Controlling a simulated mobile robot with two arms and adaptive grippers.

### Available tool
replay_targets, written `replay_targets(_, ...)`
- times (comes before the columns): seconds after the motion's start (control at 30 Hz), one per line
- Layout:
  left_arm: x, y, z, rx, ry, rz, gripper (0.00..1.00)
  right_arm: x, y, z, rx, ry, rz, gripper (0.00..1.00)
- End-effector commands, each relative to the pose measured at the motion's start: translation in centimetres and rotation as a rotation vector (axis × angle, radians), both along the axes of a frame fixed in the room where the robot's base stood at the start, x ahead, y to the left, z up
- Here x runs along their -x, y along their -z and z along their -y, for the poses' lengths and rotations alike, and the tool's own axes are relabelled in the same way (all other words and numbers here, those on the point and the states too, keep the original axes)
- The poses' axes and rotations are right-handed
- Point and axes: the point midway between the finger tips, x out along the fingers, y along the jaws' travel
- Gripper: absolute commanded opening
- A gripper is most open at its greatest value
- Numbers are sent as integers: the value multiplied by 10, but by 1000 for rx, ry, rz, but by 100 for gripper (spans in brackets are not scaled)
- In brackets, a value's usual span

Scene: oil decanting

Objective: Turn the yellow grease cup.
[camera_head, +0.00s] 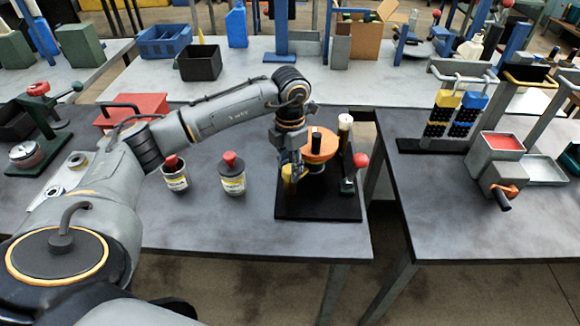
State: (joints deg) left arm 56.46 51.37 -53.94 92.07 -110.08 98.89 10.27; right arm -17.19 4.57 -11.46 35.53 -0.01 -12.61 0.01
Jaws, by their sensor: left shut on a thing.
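My left arm reaches across the table from the left and bends down at the wrist. My left gripper (292,170) is at the left side of a device on a black base plate (318,208). It is shut on a small yellow part, which I take to be the yellow grease cup (287,187); the fingers hide much of it. Just right of the gripper is an orange round part (323,146) with a black knob on top. I cannot tell how far the cup is turned. My right gripper is not in view.
Two red-capped containers (232,178) (175,177) stand left of the device. A red-ball lever (361,160) and a pale cylinder (345,128) stand on its right. A red box (131,110) is behind my arm. The table front is clear; a gap separates the right table.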

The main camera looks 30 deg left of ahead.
Motion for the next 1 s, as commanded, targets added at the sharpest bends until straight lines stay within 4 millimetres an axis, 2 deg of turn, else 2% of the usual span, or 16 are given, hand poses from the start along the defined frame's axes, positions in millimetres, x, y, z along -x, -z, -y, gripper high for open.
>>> replay_targets(0.3, -1, -1, 0, 1, -1, 4, 7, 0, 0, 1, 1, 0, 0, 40)
replay_targets(0.33, -1, -1, 0, 1, -1, 4, 45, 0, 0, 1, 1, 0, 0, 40)
replay_targets(0.4, -1, -1, 0, 0, -1, 3, 59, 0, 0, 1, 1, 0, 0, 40)
replay_targets(0.43, -1, -1, 0, 0, -1, 3, 62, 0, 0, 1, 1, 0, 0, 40)
replay_targets(0.77, 0, -2, 0, 0, -1, 2, 62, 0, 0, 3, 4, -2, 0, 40)
replay_targets(0.87, -1, -11, 0, -1, -1, 3, 62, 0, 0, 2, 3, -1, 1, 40)
replay_targets(1.0, -1, -37, 0, 0, -1, 6, 62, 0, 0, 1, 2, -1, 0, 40)
